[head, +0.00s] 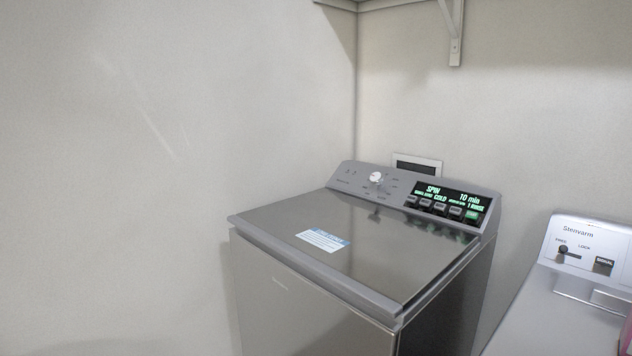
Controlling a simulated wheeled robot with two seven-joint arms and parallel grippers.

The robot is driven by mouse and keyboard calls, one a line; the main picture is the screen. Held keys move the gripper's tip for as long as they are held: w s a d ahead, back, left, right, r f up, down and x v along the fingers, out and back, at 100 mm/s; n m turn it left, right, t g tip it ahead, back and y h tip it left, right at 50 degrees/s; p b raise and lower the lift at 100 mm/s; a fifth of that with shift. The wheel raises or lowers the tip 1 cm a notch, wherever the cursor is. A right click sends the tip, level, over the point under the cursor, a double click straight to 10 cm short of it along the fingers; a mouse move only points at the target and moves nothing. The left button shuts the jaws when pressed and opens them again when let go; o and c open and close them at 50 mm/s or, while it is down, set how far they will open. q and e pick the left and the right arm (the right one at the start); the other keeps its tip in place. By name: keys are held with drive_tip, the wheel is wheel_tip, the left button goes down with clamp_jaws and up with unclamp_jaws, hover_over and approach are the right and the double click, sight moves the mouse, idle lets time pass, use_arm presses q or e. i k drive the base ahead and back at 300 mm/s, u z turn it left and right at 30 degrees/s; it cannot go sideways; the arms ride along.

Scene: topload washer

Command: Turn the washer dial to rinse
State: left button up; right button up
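The topload washer (318,308) stands in the corner with its glossy grey lid closed. Its round white and silver dial (376,178) is on the sloped control panel at the back, with small labels around it too small to read. The lit display (446,200) right of the dial reads "SPIN", "COLD", "10 min" and "1 RINSE" in pale green. Neither of my grippers is in the head view, and nothing touches the dial.
A blue and white sticker (323,240) lies on the lid. A shelf bracket (454,38) hangs above. A wall rises behind and to the left.

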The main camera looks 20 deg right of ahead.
sight(377, 178)
drive_tip(key=u, duration=0.45)
drive_tip(key=i, duration=0.95)
drive_tip(key=u, duration=0.15)
